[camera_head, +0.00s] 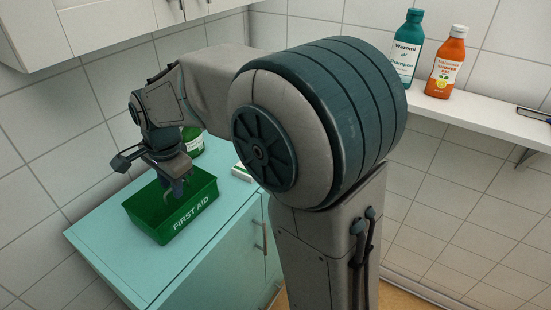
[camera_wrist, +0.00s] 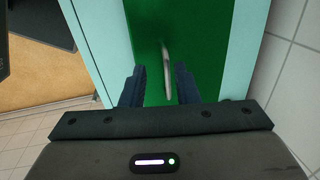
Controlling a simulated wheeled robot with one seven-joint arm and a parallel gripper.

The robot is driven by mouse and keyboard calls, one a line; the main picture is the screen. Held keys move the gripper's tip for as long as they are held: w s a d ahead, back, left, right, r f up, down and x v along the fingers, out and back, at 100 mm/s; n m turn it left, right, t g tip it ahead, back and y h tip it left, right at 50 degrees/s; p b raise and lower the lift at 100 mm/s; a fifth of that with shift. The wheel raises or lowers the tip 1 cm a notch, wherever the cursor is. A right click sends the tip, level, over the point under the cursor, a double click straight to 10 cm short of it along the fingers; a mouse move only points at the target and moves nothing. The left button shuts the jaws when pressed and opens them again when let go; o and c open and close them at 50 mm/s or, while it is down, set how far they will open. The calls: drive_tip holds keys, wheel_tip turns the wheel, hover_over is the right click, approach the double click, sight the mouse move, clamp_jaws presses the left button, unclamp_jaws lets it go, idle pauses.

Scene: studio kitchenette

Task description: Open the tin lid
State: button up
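A green box-shaped tin (camera_head: 183,217) marked FIRST AID stands on the turquoise cabinet top. In the head view its raised walls surround a darker green recess; I cannot tell whether that is a lid's surface or the tin's inside. My gripper (camera_head: 174,188) points down over the tin, its fingers near the recess. In the wrist view the tin's green surface (camera_wrist: 205,45) fills the middle, with a thin pale handle-like piece (camera_wrist: 166,58) on it.
A wall shelf (camera_head: 455,110) holds a teal shampoo bottle (camera_head: 407,48) and an orange bottle (camera_head: 445,62).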

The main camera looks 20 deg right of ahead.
wheel_tip(320, 180, up, 14)
drive_tip(key=s+d+p, duration=0.2)
drive_tip(key=s, duration=0.1)
drive_tip(key=s+d+r+n+t+h+p, duration=0.1)
drive_tip(key=s+d+r+n+p, duration=0.3)
drive_tip(key=s+d+n+p, duration=0.7)
drive_tip(key=s+d+t+p, duration=0.1)
drive_tip(key=s+d+p, duration=0.1)
drive_tip(key=s+p, duration=0.2)
drive_tip(key=shift+s+d, duration=0.15)
